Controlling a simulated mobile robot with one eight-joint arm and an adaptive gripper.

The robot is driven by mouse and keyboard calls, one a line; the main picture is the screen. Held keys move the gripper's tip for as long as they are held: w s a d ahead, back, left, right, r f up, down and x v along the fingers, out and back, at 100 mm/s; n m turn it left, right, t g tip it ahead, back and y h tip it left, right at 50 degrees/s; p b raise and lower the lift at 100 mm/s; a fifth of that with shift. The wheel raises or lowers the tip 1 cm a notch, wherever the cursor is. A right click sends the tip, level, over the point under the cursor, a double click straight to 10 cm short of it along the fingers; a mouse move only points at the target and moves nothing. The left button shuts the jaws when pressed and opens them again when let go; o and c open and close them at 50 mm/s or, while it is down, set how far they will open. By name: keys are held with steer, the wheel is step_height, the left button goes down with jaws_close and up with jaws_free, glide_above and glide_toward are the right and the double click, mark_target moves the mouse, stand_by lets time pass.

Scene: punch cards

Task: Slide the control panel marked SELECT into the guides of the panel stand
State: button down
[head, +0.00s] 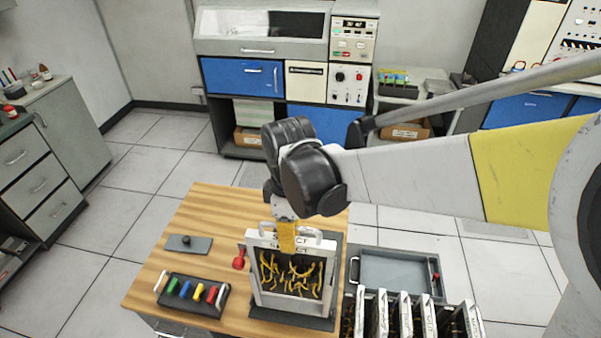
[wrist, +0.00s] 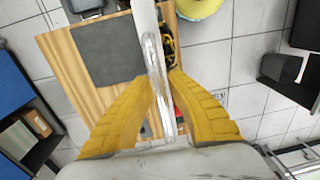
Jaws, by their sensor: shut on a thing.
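The control panel marked SELECT (head: 254,282) is upright over the table, with a pale frame and yellow wiring on the side facing the head camera. My gripper (head: 287,240) is shut on the handle at its top edge. In the wrist view the panel (wrist: 146,22) shows edge-on from above, with the yellow fingers of my gripper (wrist: 168,88) on both sides of its handle. The dark grey base of the panel stand (head: 290,320) shows around the panel's foot, and as a flat dark area in the wrist view (wrist: 105,50). I cannot tell whether the panel's edges are in the guides.
A rack of several similar panels (head: 405,318) stands at the right, below a grey tray (head: 395,270). The table's back left is clear.

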steer(key=shift+f+b, duration=1.35)
steer(key=shift+f, duration=0.4)
step_height(320, 180, down, 2)
steer(key=shift+f+b, duration=0.25)
steer(key=shift+b, duration=0.8)
steer(key=c, duration=1.4)
jaws_free()
steer(key=shift+o, duration=0.2)
steer(key=r, duration=1.2)
steer(key=shift+w+d, duration=0.1)
steer(key=shift+w, duration=0.1)
